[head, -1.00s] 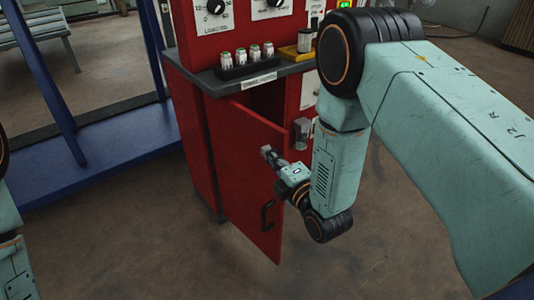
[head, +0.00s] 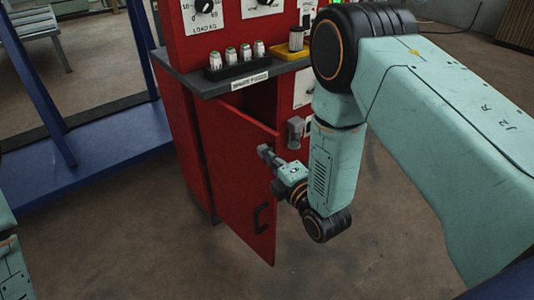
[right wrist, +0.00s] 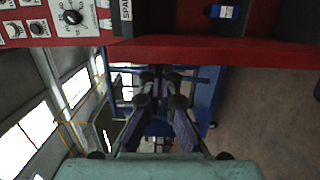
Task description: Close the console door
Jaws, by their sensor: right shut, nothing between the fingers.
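The console (head: 184,135) is red, and its red door (head: 232,170) stands partly open, swung out toward me from its left side. A dark gap shows above the door's top edge. A black handle (head: 261,218) sits on its outer face, low near the free edge. My right gripper (head: 266,153) is shut and empty. In the picture it overlaps the outer face near the upper free edge; I cannot tell if it touches. In the right wrist view its fingers (right wrist: 165,76) end just below a red panel band. My left gripper is out of view.
A grey shelf (head: 200,84) juts out above the door, carrying a black rack (head: 236,71) of several fuses and a yellow tray (head: 291,53). A grey latch block (head: 295,130) is on the console right of the opening. A blue frame (head: 100,150) stands left. Floor before the door is clear.

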